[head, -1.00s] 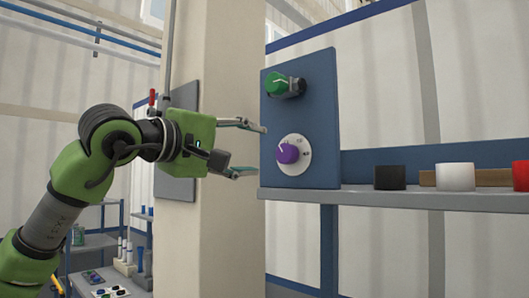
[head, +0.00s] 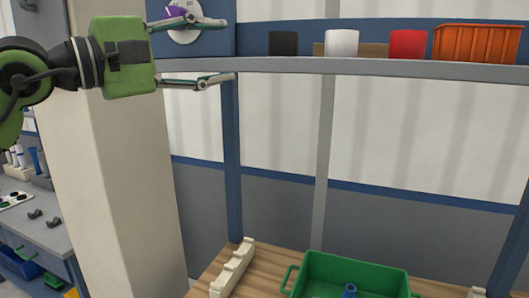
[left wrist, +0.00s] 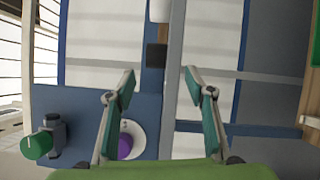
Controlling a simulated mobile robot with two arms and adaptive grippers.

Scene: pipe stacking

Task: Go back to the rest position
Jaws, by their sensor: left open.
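My left gripper (head: 205,52) is at the upper left of the head view, open and empty. Its two fingers are spread one above the other, in front of the shelf's left end. In the left wrist view the gripper (left wrist: 158,75) also shows open, with nothing between the fingers. A purple knob (head: 176,13) on a white dial sits on a blue panel behind the upper finger. The knob (left wrist: 125,147) shows beside the left finger in the wrist view. A green knob (left wrist: 37,145) is further left there. My right gripper is not in view.
A grey shelf (head: 380,70) holds a black cup (head: 283,43), a white cup (head: 342,43), a red cup (head: 408,44) and an orange crate (head: 477,44). Below, a wooden table (head: 262,280) bears a green bin (head: 350,268) and a cream rack (head: 233,268). A beige pillar (head: 125,180) stands at left.

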